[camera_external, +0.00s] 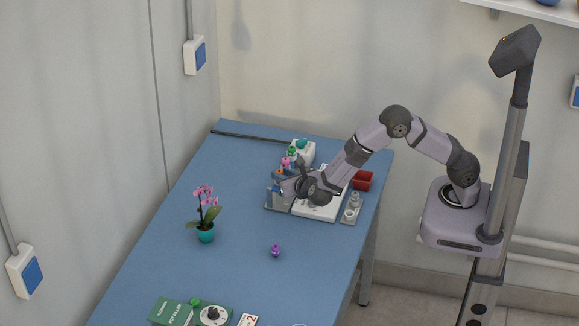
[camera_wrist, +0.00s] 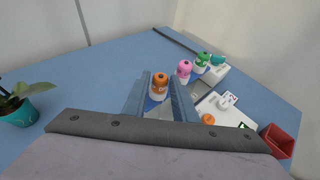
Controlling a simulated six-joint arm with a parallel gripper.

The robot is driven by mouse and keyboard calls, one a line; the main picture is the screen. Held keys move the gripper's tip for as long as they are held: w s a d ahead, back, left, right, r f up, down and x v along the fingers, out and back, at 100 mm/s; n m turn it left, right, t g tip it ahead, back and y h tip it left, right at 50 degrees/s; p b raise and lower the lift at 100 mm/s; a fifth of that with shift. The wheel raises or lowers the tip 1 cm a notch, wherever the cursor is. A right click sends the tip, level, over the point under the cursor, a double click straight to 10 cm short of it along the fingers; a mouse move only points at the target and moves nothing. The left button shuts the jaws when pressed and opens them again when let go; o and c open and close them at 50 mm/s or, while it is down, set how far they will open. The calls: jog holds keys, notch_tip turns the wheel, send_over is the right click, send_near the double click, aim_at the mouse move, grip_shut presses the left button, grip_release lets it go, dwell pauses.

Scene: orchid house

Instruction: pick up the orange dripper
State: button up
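The orange dripper (camera_wrist: 160,87) is a small white bottle with an orange cap and band. It stands upright in the wrist view, between the two grey-blue fingers of my gripper (camera_wrist: 160,92). The fingers are apart, one on each side of it; whether either touches it is hard to tell. In the external view its orange cap (camera_external: 280,173) shows just beyond my gripper (camera_external: 281,190), which partly hides the bottle.
Behind it stand a pink dripper (camera_wrist: 183,71), a green dripper (camera_wrist: 203,63) and a teal-capped bottle (camera_external: 302,147). A white tray (camera_external: 317,208) and red box (camera_external: 362,180) lie right. A purple dripper (camera_external: 275,251) and potted orchid (camera_external: 206,232) stand apart; the table's middle is clear.

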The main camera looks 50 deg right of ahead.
jog(key=shift+w+d+f, duration=0.2)
jog(key=shift+w+d, duration=0.1)
jog(key=shift+d, duration=0.05)
jog(key=shift+p+x, duration=0.7)
jog(key=shift+x, duration=2.25)
grip_shut()
